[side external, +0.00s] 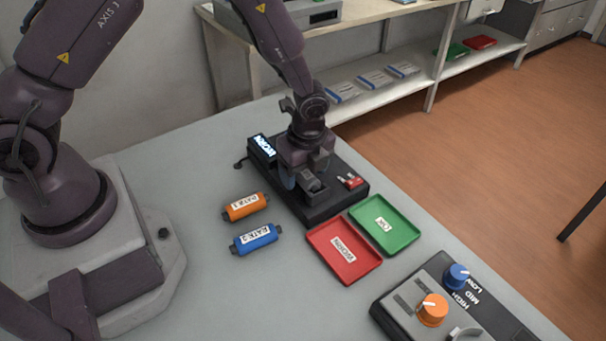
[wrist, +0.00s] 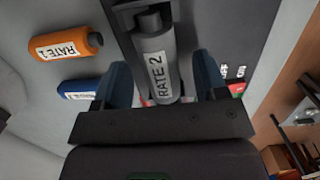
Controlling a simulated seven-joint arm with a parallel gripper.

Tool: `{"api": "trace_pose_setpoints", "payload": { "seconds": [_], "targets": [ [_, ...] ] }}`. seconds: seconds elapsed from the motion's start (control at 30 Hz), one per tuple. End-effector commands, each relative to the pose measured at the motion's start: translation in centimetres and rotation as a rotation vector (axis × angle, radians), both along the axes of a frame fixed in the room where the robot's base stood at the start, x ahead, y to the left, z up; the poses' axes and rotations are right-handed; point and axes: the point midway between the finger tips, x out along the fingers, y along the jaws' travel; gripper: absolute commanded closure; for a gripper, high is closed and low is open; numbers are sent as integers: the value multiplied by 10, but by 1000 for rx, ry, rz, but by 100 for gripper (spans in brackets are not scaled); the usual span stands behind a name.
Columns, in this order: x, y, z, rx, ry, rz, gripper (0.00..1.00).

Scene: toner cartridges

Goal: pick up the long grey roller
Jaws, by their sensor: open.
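The grey roller (wrist: 158,62) lies between my gripper's two blue fingers in the wrist view and bears a "RATE 2" label. Its far end meets a dark holder. In the side view a grey piece that looks like the roller (side external: 312,186) sits on the black device (side external: 325,205), partly hidden by my gripper. My gripper (side external: 305,173) is open, low over the device; in the wrist view its fingers (wrist: 161,62) stand on both sides of the roller. Contact cannot be told.
An orange cartridge (side external: 245,207) and a blue cartridge (side external: 254,239) lie on the table left of the device. A red tray (side external: 318,238) and a green tray (side external: 408,233) stand in front and right. A knob panel (side external: 405,308) is at the front right edge.

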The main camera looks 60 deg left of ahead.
Motion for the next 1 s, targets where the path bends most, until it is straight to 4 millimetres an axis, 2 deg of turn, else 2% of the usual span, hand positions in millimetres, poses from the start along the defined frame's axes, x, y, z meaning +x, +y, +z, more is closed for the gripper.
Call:
{"api": "trace_pose_setpoints", "payload": {
  "seconds": [0.27,0.37,0.5,0.53,0.83,1.0],
  "targets": [
    [0,1,-5,-1,-2,0,34],
    [0,1,-5,0,-2,0,52],
    [0,1,-5,0,-1,0,85],
    [0,1,-5,0,-1,0,88],
    [0,1,-4,-1,-2,0,88],
    [1,0,8,-1,-4,1,88]
  ]
}}
